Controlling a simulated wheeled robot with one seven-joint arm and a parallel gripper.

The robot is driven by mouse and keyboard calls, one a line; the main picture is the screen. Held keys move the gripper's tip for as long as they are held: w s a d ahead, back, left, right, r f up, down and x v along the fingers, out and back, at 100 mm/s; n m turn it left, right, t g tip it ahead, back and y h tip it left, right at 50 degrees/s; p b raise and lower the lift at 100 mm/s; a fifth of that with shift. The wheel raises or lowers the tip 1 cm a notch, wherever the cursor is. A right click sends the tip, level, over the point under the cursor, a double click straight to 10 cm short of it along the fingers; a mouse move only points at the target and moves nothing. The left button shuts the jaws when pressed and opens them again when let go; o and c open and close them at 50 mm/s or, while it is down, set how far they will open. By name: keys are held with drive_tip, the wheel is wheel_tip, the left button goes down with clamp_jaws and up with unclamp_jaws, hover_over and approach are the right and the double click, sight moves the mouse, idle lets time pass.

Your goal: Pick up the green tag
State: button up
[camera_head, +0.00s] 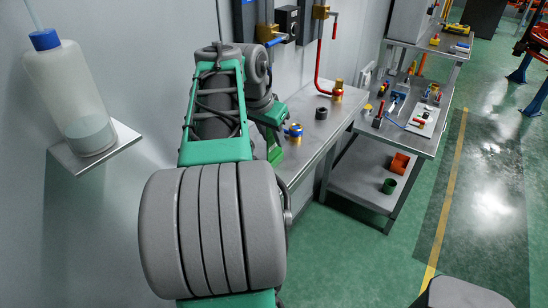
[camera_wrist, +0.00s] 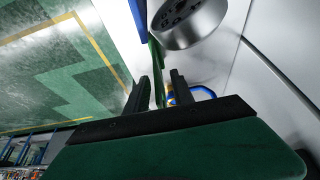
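A thin green strip that looks like the green tag (camera_wrist: 155,66) shows in the wrist view, seen nearly edge-on beyond and between my fingertips. My gripper (camera_wrist: 160,76) has its two dark fingers apart, one on each side of the strip's line. I see no contact, and how deep the strip lies between the fingers is unclear. In the head view, a bright green piece (camera_head: 275,153) shows at the near end of the workbench, partly behind my arm. I cannot tell whether it is the tag or part of my gripper. My fingertips are hidden in that view.
A blue-and-yellow fitting (camera_head: 293,132) and a dark ring (camera_head: 322,113) sit on the workbench (camera_head: 325,130). A red pipe (camera_head: 320,60) rises by the wall. A wall shelf (camera_head: 125,135) holds a bottle (camera_head: 68,95).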

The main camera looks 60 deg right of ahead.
drive_tip(key=shift+x, duration=1)
clamp_jaws()
idle(0.6)
